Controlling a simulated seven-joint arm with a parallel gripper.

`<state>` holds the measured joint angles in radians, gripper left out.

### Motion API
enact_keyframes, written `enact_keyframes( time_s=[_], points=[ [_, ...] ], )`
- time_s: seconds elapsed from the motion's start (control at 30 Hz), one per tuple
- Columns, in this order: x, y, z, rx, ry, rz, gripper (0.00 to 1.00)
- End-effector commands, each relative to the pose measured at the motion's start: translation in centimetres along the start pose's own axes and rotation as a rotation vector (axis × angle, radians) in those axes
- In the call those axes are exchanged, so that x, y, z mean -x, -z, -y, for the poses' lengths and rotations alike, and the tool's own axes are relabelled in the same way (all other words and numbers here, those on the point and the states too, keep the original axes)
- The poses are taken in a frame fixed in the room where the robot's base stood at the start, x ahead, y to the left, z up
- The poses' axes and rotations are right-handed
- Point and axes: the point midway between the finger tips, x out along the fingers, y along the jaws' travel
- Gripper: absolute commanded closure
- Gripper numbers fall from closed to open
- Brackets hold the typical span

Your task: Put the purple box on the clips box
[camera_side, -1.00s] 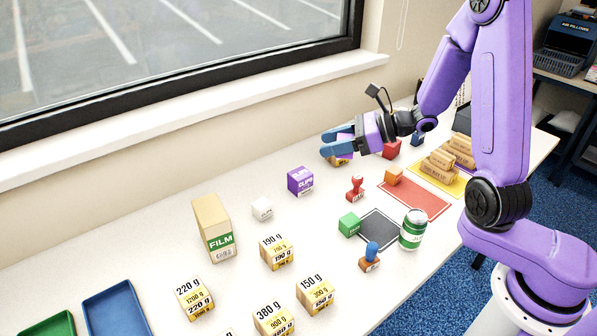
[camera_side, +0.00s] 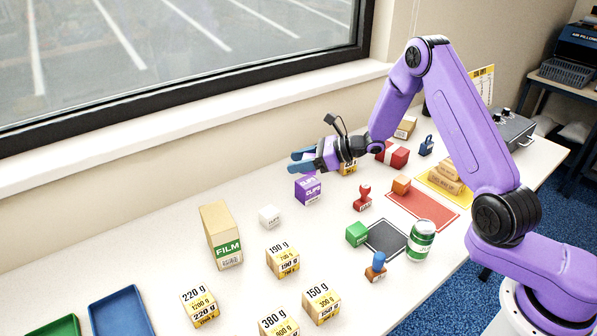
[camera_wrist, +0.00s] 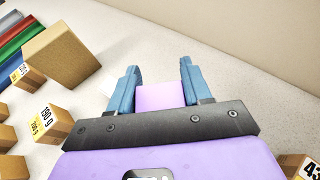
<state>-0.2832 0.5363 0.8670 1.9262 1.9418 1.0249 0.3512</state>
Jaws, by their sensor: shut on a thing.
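My gripper (camera_side: 300,161) is shut on the purple box (camera_wrist: 160,96), a light purple block between the blue fingers in the wrist view. In the side view the fingers mostly hide the held box. The clips box (camera_side: 308,190), dark purple with a white label, stands on the table just below my gripper. The held box is above it, and I cannot tell whether the two touch. In the wrist view I cannot make out the clips box.
A tall film carton (camera_side: 222,236) and a small white cube (camera_side: 269,216) stand to the left. A red stamp (camera_side: 363,198), a green cube (camera_side: 356,234) and an orange block (camera_side: 401,184) stand to the right. Several weight-marked cartons are in front.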

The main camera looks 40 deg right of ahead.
Motion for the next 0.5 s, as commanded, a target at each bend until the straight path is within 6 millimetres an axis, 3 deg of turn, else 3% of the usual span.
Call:
enact_keyframes(
  time_s=[0.3, 0.5],
  points=[
    [-1.6, 2.7, 0.4, -0.002, -0.001, -0.001, 0.83],
    [-1.9, 3.3, 0.4, 0.000, 0.000, 0.001, 0.83]
  ],
)
